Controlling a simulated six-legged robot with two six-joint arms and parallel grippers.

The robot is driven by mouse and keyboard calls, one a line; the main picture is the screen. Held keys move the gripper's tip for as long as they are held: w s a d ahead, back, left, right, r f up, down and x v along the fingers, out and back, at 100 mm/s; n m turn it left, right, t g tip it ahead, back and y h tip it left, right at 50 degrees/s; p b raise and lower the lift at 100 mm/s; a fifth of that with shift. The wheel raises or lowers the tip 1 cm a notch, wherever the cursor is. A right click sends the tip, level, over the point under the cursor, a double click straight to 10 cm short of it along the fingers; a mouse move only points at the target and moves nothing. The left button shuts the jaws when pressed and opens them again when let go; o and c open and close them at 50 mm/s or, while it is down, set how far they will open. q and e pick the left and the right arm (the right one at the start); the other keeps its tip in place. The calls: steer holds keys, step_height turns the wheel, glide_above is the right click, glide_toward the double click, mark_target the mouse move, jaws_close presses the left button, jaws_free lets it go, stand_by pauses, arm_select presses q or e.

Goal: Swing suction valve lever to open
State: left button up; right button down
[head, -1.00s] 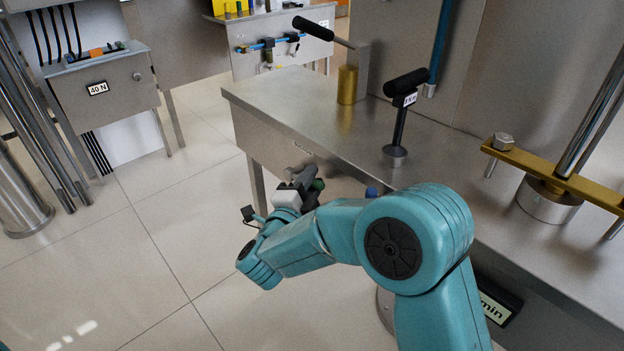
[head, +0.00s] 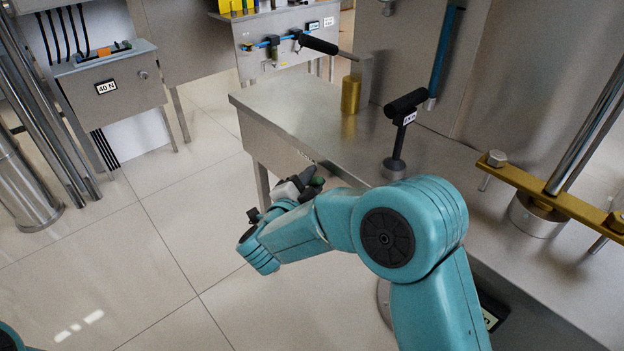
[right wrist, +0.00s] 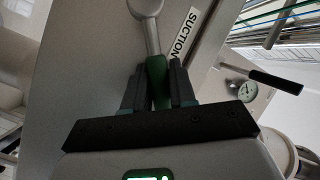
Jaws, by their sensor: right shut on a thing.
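The suction valve lever (right wrist: 152,38) shows in the right wrist view, with a round silver hub at the top, a silver shaft and a green grip. A white "SUCTION" label (right wrist: 182,34) is on the grey panel beside it. My right gripper (right wrist: 158,78) is shut on the green grip, one dark finger on each side. In the head view my right gripper (head: 303,185) is below the front edge of the steel table, with a bit of green at its tip. The lever is mostly hidden there. My left gripper is out of view.
The steel table (head: 290,112) carries a brass cylinder (head: 350,95), a black-handled post (head: 398,140) and a brass crossbar (head: 560,200). A "40 N" box (head: 107,88) stands at the left. The tiled floor left of my arm is clear.

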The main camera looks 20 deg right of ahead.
steer(key=c, duration=1)
jaws_free()
